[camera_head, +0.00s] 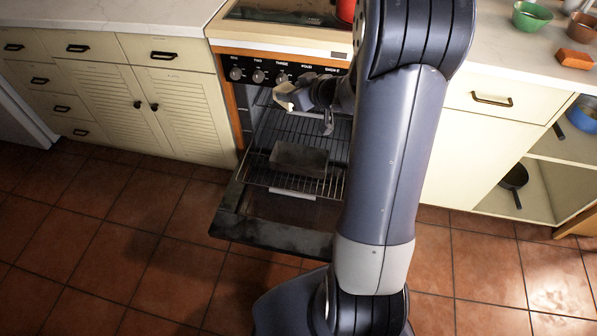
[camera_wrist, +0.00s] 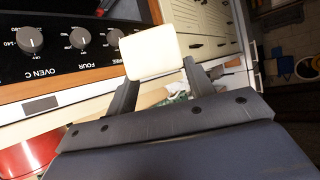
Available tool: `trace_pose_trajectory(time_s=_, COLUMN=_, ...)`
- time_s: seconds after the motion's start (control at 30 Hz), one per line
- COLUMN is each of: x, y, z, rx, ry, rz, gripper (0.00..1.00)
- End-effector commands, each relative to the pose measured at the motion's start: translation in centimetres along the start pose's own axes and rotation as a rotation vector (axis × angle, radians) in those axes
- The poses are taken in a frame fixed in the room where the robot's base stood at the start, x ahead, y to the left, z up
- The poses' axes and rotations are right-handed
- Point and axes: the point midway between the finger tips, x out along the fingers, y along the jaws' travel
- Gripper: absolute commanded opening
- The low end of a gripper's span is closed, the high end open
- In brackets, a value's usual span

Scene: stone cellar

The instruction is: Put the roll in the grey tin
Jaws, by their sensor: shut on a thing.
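The roll (camera_head: 283,96) is a pale cream block held in my gripper (camera_head: 300,98), in front of the oven's knob panel. In the wrist view the roll (camera_wrist: 150,54) sits between the two dark fingers of my gripper (camera_wrist: 157,74), which is shut on it. The grey tin (camera_head: 299,158) is a dark, rectangular tin on the oven's pulled-out wire rack. The roll is above the tin and farther back, toward the panel, apart from it. The inside of the tin looks dark, and I cannot make out anything in it.
The oven door (camera_head: 270,235) is folded down, with the wire rack (camera_head: 262,177) above it. A red pot (camera_head: 346,10) stands on the stove top. Cream cabinets (camera_head: 160,105) flank the oven. A green bowl (camera_head: 531,17) and an orange-brown block (camera_head: 574,59) are on the right counter.

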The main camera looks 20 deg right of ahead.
Motion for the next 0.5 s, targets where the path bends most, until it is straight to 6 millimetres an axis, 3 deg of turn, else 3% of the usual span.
trace_pose_trajectory(time_s=0.03, x=1.1, y=0.3, z=1.5, rx=-0.005, ry=0.0, rz=-0.005, gripper=0.28)
trace_pose_trajectory(time_s=0.5, x=6.5, y=2.9, z=7.3, rx=-0.035, ry=0.0, rz=-0.06, gripper=0.28)
